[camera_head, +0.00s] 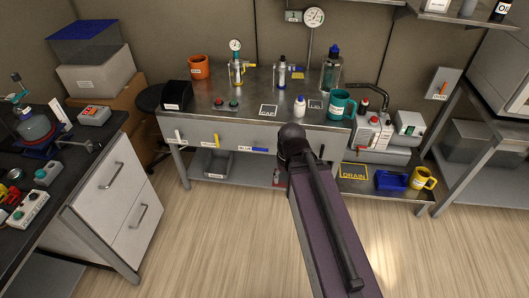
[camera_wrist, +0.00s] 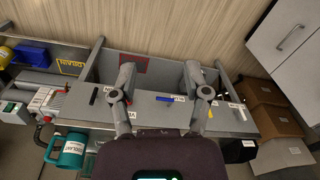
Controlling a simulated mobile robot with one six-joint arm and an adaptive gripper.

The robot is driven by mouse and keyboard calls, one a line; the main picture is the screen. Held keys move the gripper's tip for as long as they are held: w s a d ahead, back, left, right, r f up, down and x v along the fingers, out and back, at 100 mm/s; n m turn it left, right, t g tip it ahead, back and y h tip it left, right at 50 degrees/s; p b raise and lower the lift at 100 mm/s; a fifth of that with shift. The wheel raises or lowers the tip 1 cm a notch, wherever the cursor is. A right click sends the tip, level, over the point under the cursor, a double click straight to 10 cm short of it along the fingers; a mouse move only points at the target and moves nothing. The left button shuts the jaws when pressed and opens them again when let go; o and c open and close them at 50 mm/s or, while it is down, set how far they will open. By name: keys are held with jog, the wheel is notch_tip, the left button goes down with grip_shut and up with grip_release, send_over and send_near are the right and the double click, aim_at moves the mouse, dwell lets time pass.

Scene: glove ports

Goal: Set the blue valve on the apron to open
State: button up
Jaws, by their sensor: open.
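The blue valve handle (camera_head: 260,150) is on the grey front apron (camera_head: 200,142) of the steel bench, beside its label in the head view. It lies level, along the apron. In the wrist view the blue handle (camera_wrist: 165,98) shows between the two fingers, seen past them. My gripper (camera_wrist: 159,76) is open and empty, its fingers spread to either side of the handle. I cannot tell how far they are from the apron. In the head view my arm hides the gripper fingers and part of the apron to the right of the blue valve.
A yellow handle (camera_head: 217,140) and a white handle (camera_head: 178,137) stand upright left of the blue one. A black handle (camera_wrist: 93,97) shows on the apron in the wrist view. A teal mug (camera_head: 342,104) stands near the bench edge. The floor before the bench is clear.

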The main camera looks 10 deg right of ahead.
jog(key=w+a+f+t+y+b, duration=0.1)
jog(key=w+a+f+y+b, duration=0.1)
jog(key=w+f+b, duration=0.35)
jog(key=w+a+f+t+y+b, duration=0.2)
jog(key=w+a+f+y+b, duration=0.1)
jog(key=f+b, duration=0.5)
jog(key=m+t+y+b, duration=0.4)
jog(key=m+t+b, duration=0.85)
jog(key=b, duration=2.75)
send_near(264, 150)
jog(key=s+f+n+t, duration=0.1)
jog(key=s+d+f, duration=0.1)
jog(key=shift+s+d+n+t, duration=0.1)
jog(key=shift+s+n+t, duration=0.25)
jog(key=shift+w, duration=0.1)
jog(key=p+x, duration=0.1)
jog(key=x, duration=1.2)
jog(key=shift+w+f, duration=0.15)
jog(key=shift+w, duration=0.2)
grip_shut()
